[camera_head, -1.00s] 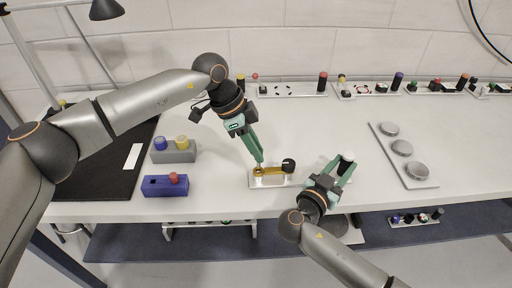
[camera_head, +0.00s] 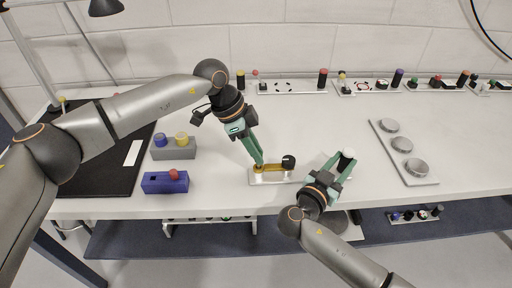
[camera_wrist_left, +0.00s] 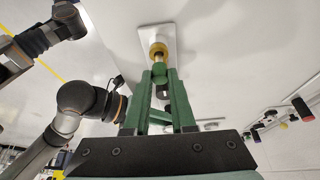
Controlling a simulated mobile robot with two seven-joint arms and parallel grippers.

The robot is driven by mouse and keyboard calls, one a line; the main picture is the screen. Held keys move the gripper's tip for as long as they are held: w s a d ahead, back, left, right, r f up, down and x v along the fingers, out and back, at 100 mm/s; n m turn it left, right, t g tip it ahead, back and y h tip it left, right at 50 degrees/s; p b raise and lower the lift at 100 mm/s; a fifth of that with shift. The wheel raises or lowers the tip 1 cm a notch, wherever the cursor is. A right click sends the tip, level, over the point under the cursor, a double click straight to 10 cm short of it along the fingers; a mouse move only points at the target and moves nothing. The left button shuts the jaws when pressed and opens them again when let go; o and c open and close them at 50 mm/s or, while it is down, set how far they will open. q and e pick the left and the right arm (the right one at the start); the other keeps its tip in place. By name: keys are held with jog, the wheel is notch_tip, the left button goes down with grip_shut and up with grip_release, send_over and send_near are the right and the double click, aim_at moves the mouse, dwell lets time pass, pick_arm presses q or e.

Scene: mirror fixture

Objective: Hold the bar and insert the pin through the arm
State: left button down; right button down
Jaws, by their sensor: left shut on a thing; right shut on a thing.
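A gold bar (camera_head: 271,168) lies on a pale fixture plate (camera_head: 282,180) near the table's front edge, with a black knob (camera_head: 288,161) at its right end. My left gripper (camera_head: 259,164) points down and is shut on the bar's left end. In the left wrist view, its green fingers (camera_wrist_left: 159,72) close at the gold bar's round end (camera_wrist_left: 158,50). My right gripper (camera_head: 345,158) is right of the fixture and apart from it. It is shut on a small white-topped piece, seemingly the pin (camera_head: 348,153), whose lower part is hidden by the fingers.
A blue block (camera_head: 165,185) and a grey block (camera_head: 174,153) with coloured pegs stand at left beside a black mat (camera_head: 105,165). A tray with several round discs (camera_head: 418,181) lies at right.

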pick_arm(q)
jog(key=shift+f, duration=1.1)
jog(key=c, duration=0.7)
grip_release()
jog(key=v, duration=1.2)
